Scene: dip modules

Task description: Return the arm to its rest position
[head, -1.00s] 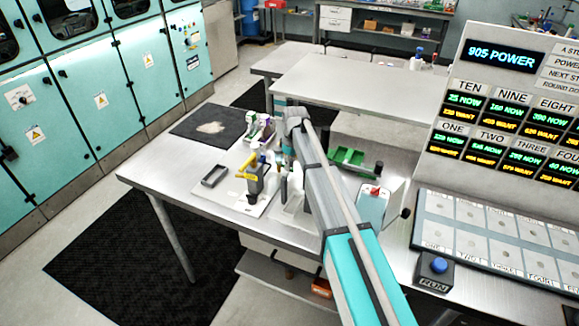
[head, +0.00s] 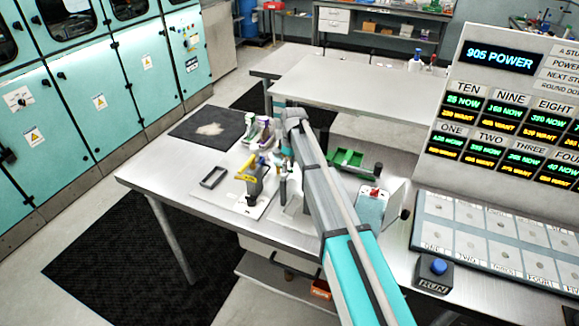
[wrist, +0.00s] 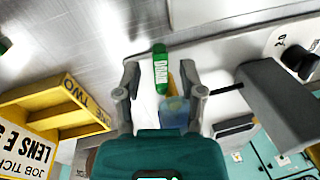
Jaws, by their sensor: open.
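My arm reaches over the steel bench from the lower right in the head view, bent at its elbow (head: 296,118). My gripper shows in the wrist view (wrist: 160,82) with its two fingers spread apart. A green labelled item (wrist: 160,68) and a translucent blue item (wrist: 174,112) appear in the gap between the fingers. Neither finger visibly presses on them, and their distance from the fingers is hard to judge. In the head view my gripper is small and mixed in with the items beside the arm, so its fingertips are unclear.
A yellow holder (wrist: 55,108) stands left of the fingers in the wrist view. A grey fixture (wrist: 275,95) is close on the right. On the bench are a dark mat (head: 190,128), a grey frame (head: 214,177) and a green tray (head: 350,158). The back table (head: 350,85) is mostly clear.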

